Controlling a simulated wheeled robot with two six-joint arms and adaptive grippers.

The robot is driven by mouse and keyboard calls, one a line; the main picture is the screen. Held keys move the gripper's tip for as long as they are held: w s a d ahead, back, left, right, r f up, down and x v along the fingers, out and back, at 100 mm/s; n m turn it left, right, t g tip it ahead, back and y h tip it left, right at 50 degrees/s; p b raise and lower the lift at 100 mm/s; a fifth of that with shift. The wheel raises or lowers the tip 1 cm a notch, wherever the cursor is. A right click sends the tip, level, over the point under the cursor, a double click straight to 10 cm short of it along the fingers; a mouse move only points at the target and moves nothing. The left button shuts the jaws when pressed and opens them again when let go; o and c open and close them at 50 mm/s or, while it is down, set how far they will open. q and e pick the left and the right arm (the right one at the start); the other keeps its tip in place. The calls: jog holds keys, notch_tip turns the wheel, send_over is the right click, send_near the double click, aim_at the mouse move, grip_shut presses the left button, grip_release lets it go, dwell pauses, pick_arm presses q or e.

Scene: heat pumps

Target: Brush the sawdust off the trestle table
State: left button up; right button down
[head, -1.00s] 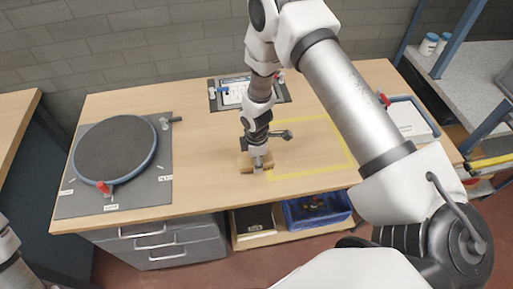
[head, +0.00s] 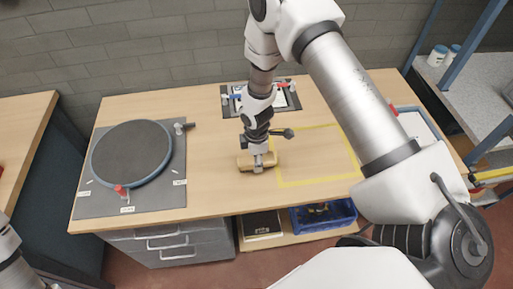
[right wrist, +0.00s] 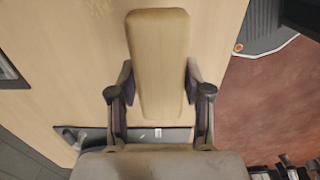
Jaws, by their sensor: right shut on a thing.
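The trestle table (head: 215,190) has a light wood top. My right gripper (head: 257,163) is over its middle front, shut on a brush (head: 243,164) with a pale wooden back. In the right wrist view the brush (right wrist: 158,60) lies lengthwise between the two fingers of the gripper (right wrist: 159,98), which hold it at its sides. Its bristles are hidden beneath, and I cannot tell whether they touch the table. A yellow taped outline (head: 312,181) is on the table just right of the brush. I make out no sawdust. My left gripper is out of view; only part of that arm shows at the left edge.
A round dark turntable (head: 131,152) on a grey mat (head: 165,202) takes the table's left side. A board with a sheet (head: 284,98) lies at the back, and a white tray (head: 416,126) at the right. A drawer unit (head: 170,245) and blue crate (head: 335,211) are below.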

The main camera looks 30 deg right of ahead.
jog(key=shift+r+p, duration=0.45)
jog(key=shift+r, duration=0.5)
jog(key=shift+s+r, duration=0.1)
jog(key=shift+r, duration=0.05)
